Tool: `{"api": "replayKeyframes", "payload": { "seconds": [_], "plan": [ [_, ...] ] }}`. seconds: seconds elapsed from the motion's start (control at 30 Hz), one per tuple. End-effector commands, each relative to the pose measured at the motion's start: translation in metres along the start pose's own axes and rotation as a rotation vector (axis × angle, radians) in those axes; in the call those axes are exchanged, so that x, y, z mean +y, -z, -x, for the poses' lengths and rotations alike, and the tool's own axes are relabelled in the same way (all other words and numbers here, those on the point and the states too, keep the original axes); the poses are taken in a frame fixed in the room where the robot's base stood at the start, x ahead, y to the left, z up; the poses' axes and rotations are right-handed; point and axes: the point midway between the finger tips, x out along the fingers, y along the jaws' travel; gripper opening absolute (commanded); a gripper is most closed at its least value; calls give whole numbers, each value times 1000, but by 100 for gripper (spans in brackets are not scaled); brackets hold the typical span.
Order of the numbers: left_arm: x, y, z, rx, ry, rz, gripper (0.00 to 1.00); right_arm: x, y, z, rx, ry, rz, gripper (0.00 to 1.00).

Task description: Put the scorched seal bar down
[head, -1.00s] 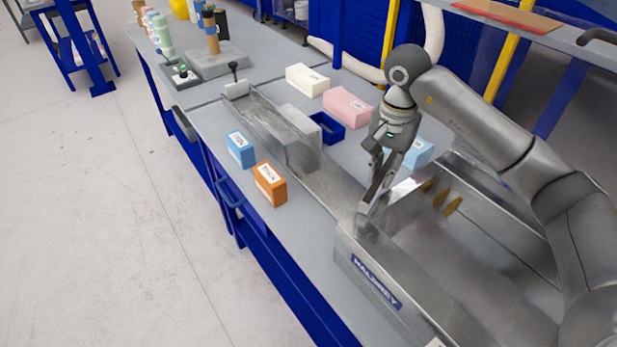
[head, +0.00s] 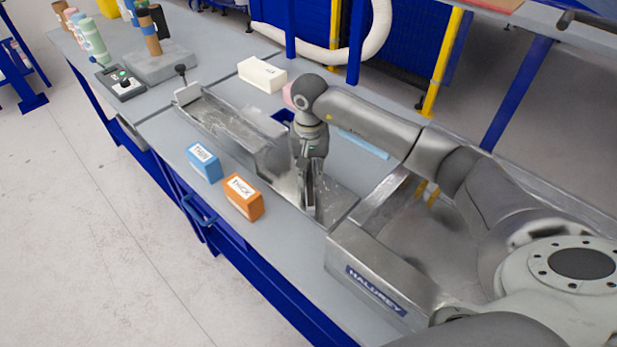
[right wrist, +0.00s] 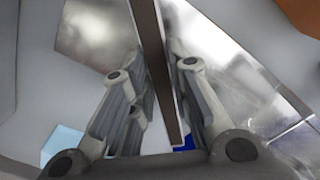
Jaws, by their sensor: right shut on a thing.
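The seal bar is a long, thin, dark brown-grey strip (right wrist: 158,65) in the right wrist view, running between the two fingers. My right gripper (head: 309,200) is shut on it and points down over the metal trough (head: 335,203), beside the metal-walled machine (head: 350,250). The gripper also shows in the right wrist view (right wrist: 160,100). In the head view the bar is hard to tell from the fingers, and I cannot tell whether its lower end touches the trough. My left gripper is not in view.
A blue THIN block (head: 204,162) and an orange THICK block (head: 243,197) stand on the bench left of the trough. A white block (head: 262,75) and a partly hidden blue tray (head: 282,116) are behind it. The front bench strip (head: 290,250) is clear.

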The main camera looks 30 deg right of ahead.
Motion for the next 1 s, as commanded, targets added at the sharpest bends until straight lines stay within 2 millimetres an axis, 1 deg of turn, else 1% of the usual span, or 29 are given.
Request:
{"api": "replayKeyframes", "payload": {
  "seconds": [0.1, 0.2, 0.3, 0.4, 0.57, 0.6, 0.73, 1.0],
  "plan": [
    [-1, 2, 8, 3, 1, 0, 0, 0, -2, -16, -5, -1, -1, 0],
    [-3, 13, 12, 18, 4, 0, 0, 0, -1, -28, -3, -1, 0, 0],
    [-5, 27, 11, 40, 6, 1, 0, 0, 0, -31, -1, 0, 1, 0],
    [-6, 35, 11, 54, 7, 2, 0, 0, 0, -31, 0, 0, 1, 0],
    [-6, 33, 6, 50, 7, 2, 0, 0, 0, -34, 0, -1, 0, 0],
    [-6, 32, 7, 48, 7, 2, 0, 0, 0, -33, 0, -1, 0, 21],
    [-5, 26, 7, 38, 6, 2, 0, 0, 0, -33, -1, -1, 0, 38],
    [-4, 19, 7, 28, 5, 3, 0, 0, -1, -33, -1, -1, 0, 39]
  ]
}}
